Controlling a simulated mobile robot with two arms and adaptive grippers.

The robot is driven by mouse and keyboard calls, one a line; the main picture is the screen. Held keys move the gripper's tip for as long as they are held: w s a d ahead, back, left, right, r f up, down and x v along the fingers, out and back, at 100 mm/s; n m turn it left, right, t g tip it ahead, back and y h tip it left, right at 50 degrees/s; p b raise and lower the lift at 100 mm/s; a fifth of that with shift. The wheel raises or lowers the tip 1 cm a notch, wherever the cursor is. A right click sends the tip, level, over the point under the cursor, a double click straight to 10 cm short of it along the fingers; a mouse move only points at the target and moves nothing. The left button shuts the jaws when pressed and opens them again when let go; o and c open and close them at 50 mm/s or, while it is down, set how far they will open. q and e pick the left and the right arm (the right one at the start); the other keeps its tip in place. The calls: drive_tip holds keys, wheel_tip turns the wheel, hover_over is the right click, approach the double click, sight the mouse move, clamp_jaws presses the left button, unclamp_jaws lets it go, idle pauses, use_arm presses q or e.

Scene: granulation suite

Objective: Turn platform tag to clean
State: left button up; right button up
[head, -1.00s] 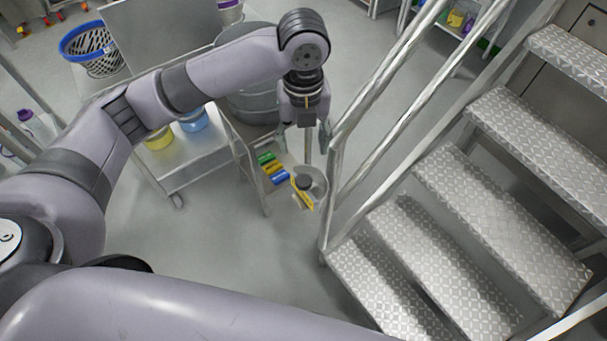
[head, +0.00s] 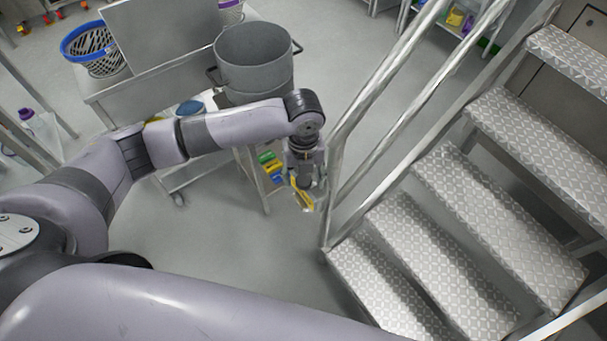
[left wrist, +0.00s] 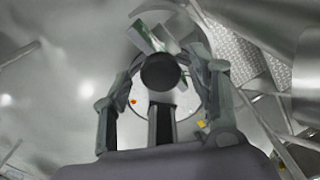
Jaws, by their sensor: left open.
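The platform tag (head: 302,199) shows as a small yellow-edged plate beside the stair handrail, partly covered by my left gripper in the head view. My left gripper (head: 305,184) points down right over it, close to the rail. In the left wrist view, a dark round knob (left wrist: 160,72) lies between the open fingers of my left gripper (left wrist: 160,100). A pale plate with a green part (left wrist: 155,36) sticks out beyond the knob, above a round pale disc (left wrist: 145,102). I cannot tell whether the fingers touch the knob. My right gripper is out of view.
Metal stairs (head: 447,235) with a tubular handrail (head: 372,90) stand close on the right. A grey drum (head: 254,62) and a steel cart (head: 150,92) stand behind my left arm. Small colored items (head: 269,165) lie near the tag. The floor in front is clear.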

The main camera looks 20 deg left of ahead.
use_arm(q)
drive_tip(key=c, duration=1.2)
drive_tip(key=shift+o, duration=0.2)
